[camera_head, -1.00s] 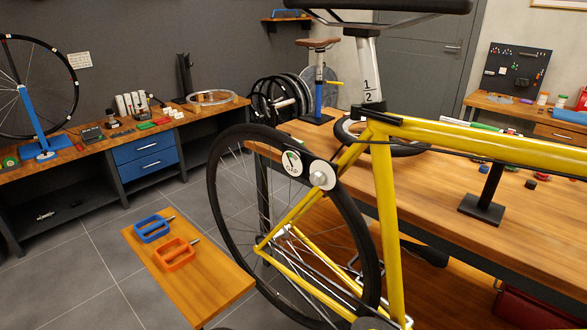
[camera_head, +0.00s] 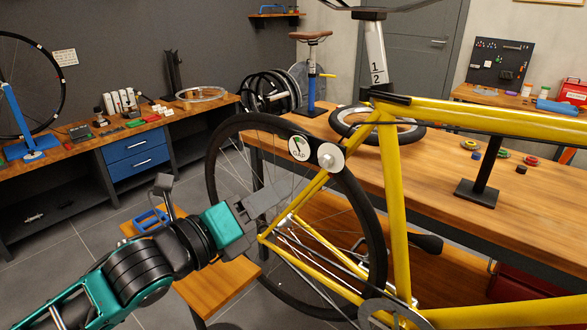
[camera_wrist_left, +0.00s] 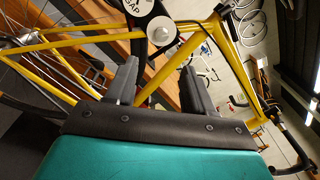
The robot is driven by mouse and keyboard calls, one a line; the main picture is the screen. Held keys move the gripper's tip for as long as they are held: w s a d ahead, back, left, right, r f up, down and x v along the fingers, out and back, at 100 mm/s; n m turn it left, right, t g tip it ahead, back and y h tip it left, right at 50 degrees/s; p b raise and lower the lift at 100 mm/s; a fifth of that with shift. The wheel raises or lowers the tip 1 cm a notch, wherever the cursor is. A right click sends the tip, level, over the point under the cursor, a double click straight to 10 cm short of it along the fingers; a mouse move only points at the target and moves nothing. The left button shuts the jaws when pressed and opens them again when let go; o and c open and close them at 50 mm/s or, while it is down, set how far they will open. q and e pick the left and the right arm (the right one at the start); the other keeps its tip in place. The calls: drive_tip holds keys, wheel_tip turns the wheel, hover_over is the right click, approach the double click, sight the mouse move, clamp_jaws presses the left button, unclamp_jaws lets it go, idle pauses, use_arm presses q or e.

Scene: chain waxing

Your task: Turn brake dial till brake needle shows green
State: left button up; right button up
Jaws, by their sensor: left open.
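The brake dial (camera_head: 331,157) is a pale disc with a silver knob on the yellow bike frame (camera_head: 393,200), beside the rear wheel. The round white brake gauge (camera_head: 299,147), marked GAP, sits just left of it. A green patch shows on the gauge; the needle's reading is too small to tell. My left gripper (camera_head: 268,200) is open and empty, below and left of the dial. In the left wrist view, the dial (camera_wrist_left: 161,31) shows beyond the gap between my left fingers (camera_wrist_left: 158,72), apart from them. The gauge (camera_wrist_left: 135,8) is partly cut off there. My right gripper is out of view.
The rear tyre (camera_head: 217,165) and spokes are close to my left gripper. The long workbench (camera_head: 440,180) stands behind the bike.

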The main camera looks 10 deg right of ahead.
sight(323, 163)
use_arm(q)
drive_tip(key=shift+m, duration=0.5)
drive_tip(key=x, duration=1.2)
drive_tip(key=shift+w+d+r, duration=0.2)
drive_tip(key=shift+w+d, duration=0.1)
drive_tip(key=shift+c, duration=0.2)
clamp_jaws()
drive_tip(key=shift+n, duration=0.4)
